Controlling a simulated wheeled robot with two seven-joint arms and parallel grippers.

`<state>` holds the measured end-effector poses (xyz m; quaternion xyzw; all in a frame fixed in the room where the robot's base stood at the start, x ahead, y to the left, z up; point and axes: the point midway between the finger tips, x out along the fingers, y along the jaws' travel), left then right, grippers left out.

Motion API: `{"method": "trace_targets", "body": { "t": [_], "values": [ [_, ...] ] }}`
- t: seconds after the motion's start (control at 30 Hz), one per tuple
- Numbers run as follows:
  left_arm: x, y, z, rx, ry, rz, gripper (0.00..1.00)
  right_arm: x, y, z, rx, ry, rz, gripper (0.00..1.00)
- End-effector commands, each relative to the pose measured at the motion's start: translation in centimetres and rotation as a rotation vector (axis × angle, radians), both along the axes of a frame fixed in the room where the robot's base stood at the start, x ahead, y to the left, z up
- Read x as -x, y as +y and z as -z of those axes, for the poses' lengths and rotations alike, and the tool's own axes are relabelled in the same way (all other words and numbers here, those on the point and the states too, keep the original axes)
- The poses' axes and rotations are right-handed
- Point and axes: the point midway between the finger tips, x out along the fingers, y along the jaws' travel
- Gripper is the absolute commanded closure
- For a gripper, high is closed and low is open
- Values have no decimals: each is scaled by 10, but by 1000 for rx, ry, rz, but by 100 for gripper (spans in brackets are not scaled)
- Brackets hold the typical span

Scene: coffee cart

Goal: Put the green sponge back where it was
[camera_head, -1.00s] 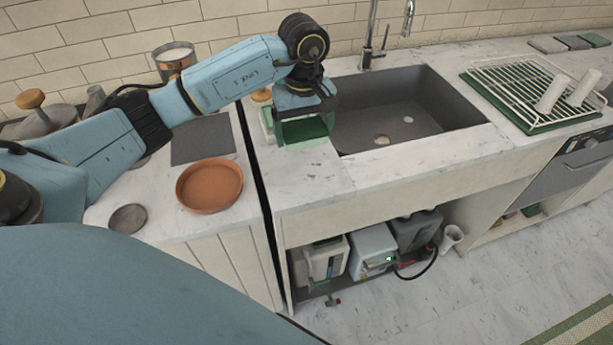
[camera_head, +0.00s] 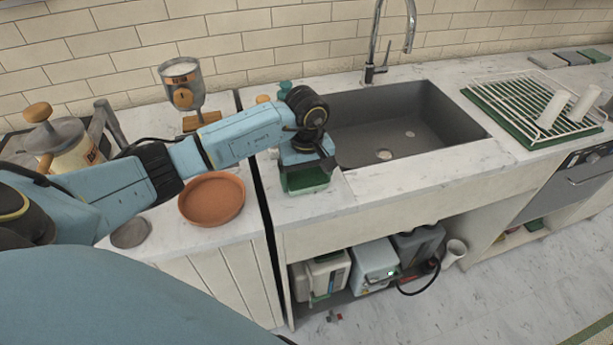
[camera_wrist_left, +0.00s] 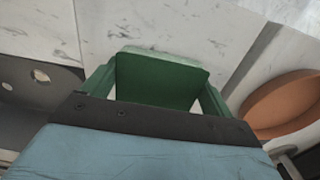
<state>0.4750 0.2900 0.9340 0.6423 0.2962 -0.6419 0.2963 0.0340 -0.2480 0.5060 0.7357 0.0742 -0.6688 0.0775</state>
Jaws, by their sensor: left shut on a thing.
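The green sponge (camera_head: 307,179) is between the fingers of my left gripper (camera_head: 307,172), left of the sink's front left corner. The gripper points down and is shut on it. In the left wrist view, the sponge (camera_wrist_left: 160,80) shows as a green block between the two fingers, with pale marble counter beyond it. I cannot tell whether the sponge touches the counter. The sink (camera_head: 405,125) is just right of the gripper, with its basin empty but for small pale round parts on the bottom. My right gripper is not in view.
A terracotta dish (camera_head: 211,198) stands left of the gripper, across a dark gap between counters. A teal object (camera_head: 285,88) stands behind my left wrist. The faucet (camera_head: 375,50) rises behind the sink. A dish rack (camera_head: 520,95) is at right. Counter front right of the gripper is clear.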

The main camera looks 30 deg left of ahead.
Motion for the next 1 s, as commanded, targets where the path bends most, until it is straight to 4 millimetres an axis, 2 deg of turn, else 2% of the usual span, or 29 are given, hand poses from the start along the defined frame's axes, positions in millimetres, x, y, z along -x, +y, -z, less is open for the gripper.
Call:
{"method": "trace_targets", "body": {
  "t": [0.13,0.17,0.23,0.57,0.67,1.0],
  "values": [
    [0,0,5,-1,1,0,36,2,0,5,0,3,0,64],
    [0,0,4,-1,1,0,10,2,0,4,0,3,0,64],
    [0,0,3,-1,1,0,1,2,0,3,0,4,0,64],
    [0,0,-1,1,1,0,0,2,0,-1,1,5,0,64],
    [-1,1,-15,-1,-5,1,0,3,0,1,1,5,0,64],
    [-1,0,-87,-1,-5,0,0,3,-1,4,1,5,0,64]
  ]
}}
